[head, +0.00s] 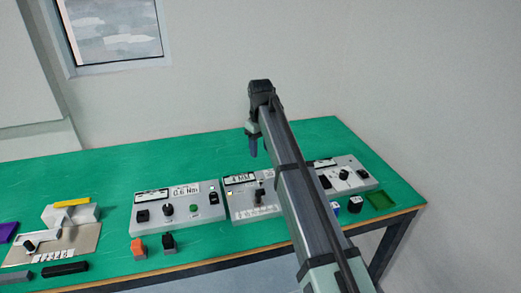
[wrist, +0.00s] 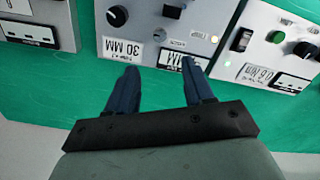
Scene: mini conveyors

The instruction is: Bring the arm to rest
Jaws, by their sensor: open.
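My gripper (head: 253,147) hangs above the far side of the green table, behind the middle control panel in the head view. In the wrist view my gripper (wrist: 160,76) shows two dark blue fingers, spread wide apart with nothing between them. The fingertips point toward the grey panel labelled 30 MM (wrist: 190,20) and appear apart from it. My arm reaches in from the lower right of the head view and covers part of the panels.
The green table (head: 120,175) carries a left panel (head: 177,213), a middle panel (head: 245,208) and a right panel (head: 362,182). An orange block (head: 138,246) lies in front. A white fixture (head: 87,212) stands left. The table's back strip is clear.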

